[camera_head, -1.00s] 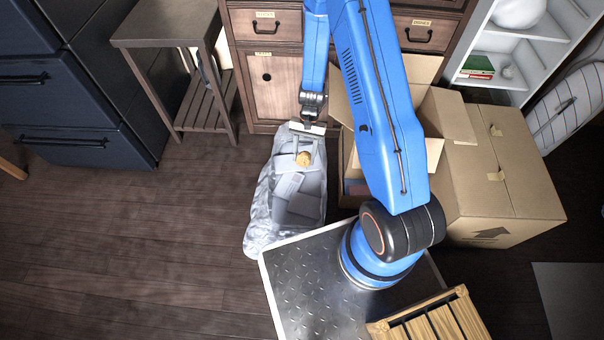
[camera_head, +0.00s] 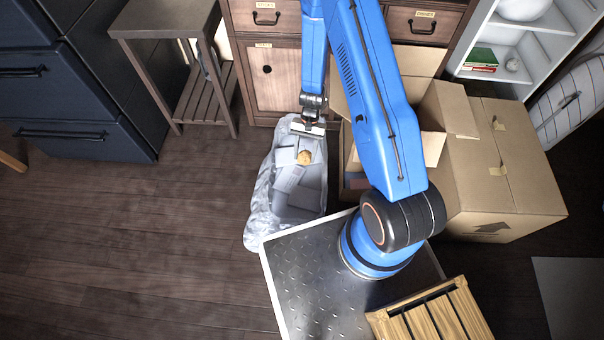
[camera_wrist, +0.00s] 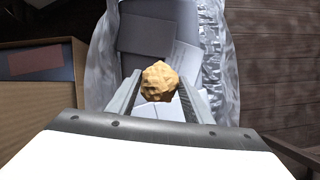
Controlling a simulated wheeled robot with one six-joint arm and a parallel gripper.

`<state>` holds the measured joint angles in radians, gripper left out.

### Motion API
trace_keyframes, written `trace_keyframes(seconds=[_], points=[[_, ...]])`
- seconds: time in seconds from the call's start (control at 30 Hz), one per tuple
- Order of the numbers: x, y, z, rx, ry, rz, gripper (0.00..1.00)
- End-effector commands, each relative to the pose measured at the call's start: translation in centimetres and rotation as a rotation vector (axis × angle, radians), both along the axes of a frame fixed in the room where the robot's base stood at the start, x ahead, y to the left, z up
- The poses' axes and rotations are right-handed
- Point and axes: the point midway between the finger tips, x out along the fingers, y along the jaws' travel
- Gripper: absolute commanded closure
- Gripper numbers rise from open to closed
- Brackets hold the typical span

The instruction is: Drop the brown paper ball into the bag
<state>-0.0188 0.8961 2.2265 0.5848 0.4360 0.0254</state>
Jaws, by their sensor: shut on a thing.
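The brown paper ball (camera_head: 304,158) is a crumpled tan lump held between the fingers of my gripper (camera_wrist: 159,90). In the wrist view the ball (camera_wrist: 159,81) sits at the fingertips, with one finger on each side. The bag (camera_head: 262,205) is a clear, wrinkled plastic bag standing open on the floor, with white and grey papers inside. My gripper and the ball are over the bag's opening, toward its far end. The bag (camera_wrist: 227,70) also shows around and beyond the ball in the wrist view. The ball's exact height above the papers is hard to tell.
An open cardboard box (camera_head: 350,185) stands just right of the bag, with a closed carton (camera_head: 500,170) beyond it. Wooden drawers (camera_head: 270,75) are behind the bag. A small side table (camera_head: 165,20) stands at the left. The floor (camera_head: 130,240) left of the bag is clear.

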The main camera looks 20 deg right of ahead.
Motion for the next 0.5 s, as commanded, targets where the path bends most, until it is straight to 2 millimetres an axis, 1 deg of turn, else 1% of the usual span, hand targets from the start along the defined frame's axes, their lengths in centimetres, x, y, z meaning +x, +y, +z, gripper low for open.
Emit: trace_keyframes(seconds=[0.27,0.3,0.37,0.4,0.5], points=[[-0.01,0.0,-0.12,0.0,0.0,0.0,0.74],[-0.01,0.0,-0.12,0.0,0.0,0.0,0.49],[-0.01,0.0,-0.12,0.0,0.0,0.0,0.35],[-0.01,0.0,-0.12,0.0,0.0,0.0,0.32],[-0.01,0.0,-0.12,0.0,0.0,0.0,0.32]])
